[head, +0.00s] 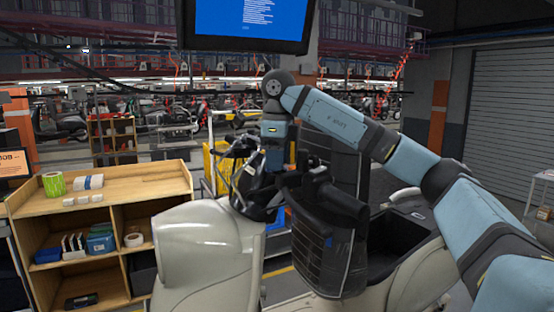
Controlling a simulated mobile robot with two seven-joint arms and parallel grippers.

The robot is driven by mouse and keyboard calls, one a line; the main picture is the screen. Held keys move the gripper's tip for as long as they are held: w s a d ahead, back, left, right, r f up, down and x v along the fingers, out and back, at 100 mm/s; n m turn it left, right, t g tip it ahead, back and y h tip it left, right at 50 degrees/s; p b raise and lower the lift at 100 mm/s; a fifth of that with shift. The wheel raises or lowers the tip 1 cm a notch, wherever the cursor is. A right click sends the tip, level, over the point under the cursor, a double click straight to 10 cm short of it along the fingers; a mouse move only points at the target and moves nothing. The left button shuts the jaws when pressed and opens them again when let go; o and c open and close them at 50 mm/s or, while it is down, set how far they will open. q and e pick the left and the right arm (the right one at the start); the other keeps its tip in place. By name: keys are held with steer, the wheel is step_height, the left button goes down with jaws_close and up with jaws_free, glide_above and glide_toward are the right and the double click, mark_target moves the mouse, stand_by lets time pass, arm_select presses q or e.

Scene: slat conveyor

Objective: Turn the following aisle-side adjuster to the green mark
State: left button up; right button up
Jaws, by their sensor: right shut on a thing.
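A cream scooter (205,255) with dark parts stands in front of me. My right arm reaches in from the right edge, over the scooter, and bends down at its wrist. My right gripper (277,160) points down among the black parts (338,205) around the handlebar. It is shut on a small part there, which I take to be the adjuster. Its fingertips, the adjuster itself and any green mark are hidden or too small to make out. My left gripper is out of view.
A wooden shelf (95,185) with tape rolls and small boxes stands at the left. A dark screen with a blue display (250,18) hangs above. A yellow rack (222,165) stands behind the scooter. A grey shutter (510,110) and a small table (540,180) are at the right.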

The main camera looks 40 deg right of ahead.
steer(key=m, duration=0.5)
steer(key=shift+m, duration=0.3)
steer(key=m, duration=0.5)
steer(key=shift+r+m, duration=0.1)
steer(key=shift+m, duration=0.3)
steer(key=o, duration=0.9)
steer(key=shift+o, duration=0.2)
steer(key=shift+r, duration=0.1)
step_height(320, 180, up, 14)
steer(key=shift+s+a+f, duration=0.15)
steer(key=shift+s+f, duration=0.1)
steer(key=shift+s, duration=0.05)
stand_by(0.4)
